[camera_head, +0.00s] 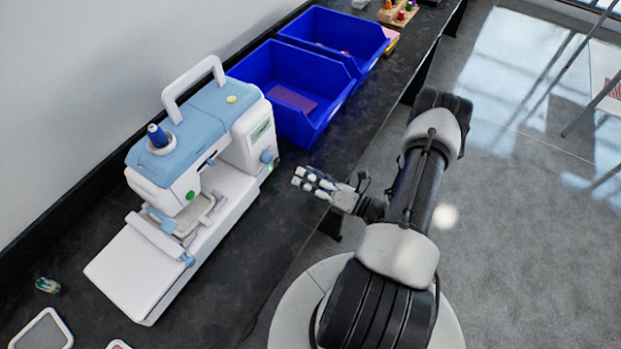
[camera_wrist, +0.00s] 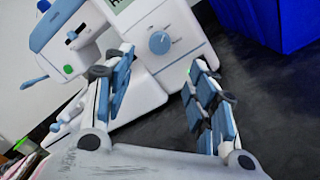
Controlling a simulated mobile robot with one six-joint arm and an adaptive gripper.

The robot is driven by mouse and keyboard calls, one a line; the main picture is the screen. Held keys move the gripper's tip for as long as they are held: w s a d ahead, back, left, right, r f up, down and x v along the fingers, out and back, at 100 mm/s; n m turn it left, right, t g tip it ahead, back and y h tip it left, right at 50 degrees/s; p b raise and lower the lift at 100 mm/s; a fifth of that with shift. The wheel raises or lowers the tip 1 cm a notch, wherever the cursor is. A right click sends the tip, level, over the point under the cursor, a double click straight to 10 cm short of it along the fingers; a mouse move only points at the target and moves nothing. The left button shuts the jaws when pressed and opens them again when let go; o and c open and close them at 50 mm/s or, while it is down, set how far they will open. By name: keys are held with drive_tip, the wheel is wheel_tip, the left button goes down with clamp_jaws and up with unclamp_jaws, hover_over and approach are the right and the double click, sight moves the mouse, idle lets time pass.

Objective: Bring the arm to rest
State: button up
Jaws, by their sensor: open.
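My gripper (camera_head: 313,182) is open and empty in the head view, over the front edge of the dark counter (camera_head: 240,284). Its two fingers (camera_wrist: 160,92) stand apart in the wrist view with nothing between them. My arm (camera_head: 418,190) is bent, with its elbow raised over the floor to the right of the counter. The gripper points left toward the white and light-blue sewing machine (camera_head: 205,150), apart from it in the head view. The machine also shows behind the fingers in the wrist view (camera_wrist: 155,45).
Two blue bins (camera_head: 322,118) (camera_head: 352,37) stand behind the machine; the nearer holds a purplish flat item (camera_head: 292,98). A thread rack (camera_head: 398,12) is at the far end. A small jar (camera_head: 47,285) and a pale-rimmed tray (camera_head: 42,332) lie front left.

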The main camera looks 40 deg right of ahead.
drive_tip(key=shift+s+d, duration=0.15)
drive_tip(key=shift+s, duration=0.35)
drive_tip(key=s+a+r+n+g+y, duration=0.3)
drive_tip(key=a+r+n+g+y, duration=0.3)
drive_tip(key=a+r+n+g, duration=1.2)
drive_tip(key=s+r+n+t+h, duration=0.5)
drive_tip(key=s+r+n+h, duration=0.6)
drive_tip(key=n, duration=1.2)
drive_tip(key=shift+s+a+r+t+h, duration=0.3)
drive_tip(key=shift+s+r+h, duration=0.05)
drive_tip(key=shift+r+h, duration=0.6)
